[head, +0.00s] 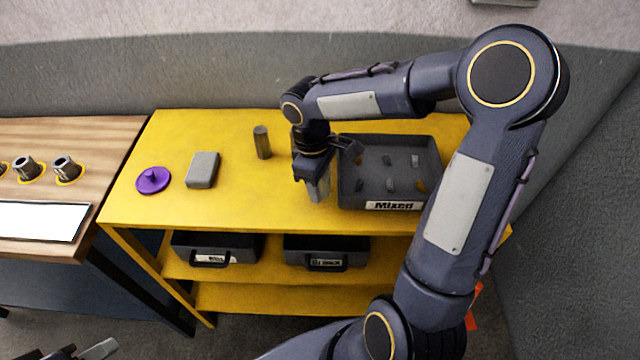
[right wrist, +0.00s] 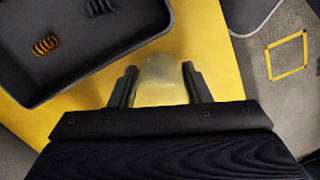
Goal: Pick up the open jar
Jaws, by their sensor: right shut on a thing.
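The open jar (right wrist: 160,80) is pale and see-through and shows between the two fingers of my right gripper (right wrist: 160,88) in the right wrist view. The fingers are shut on its sides. In the head view my right gripper (head: 318,190) points down over the yellow bench, just left of the dark tray, and mostly hides the jar. I cannot tell whether the jar touches the bench. A purple disc with a knob (head: 153,180) lies at the bench's left. Part of my left gripper (head: 80,352) shows at the bottom left edge, and its opening is unclear.
The dark tray (head: 389,143) labelled "Mixed" holds several small parts right beside my right gripper. A grey block (head: 203,170) and a dark upright cylinder (head: 262,142) stand on the yellow bench (head: 225,215). Two dark bins (head: 217,245) sit on the shelf below.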

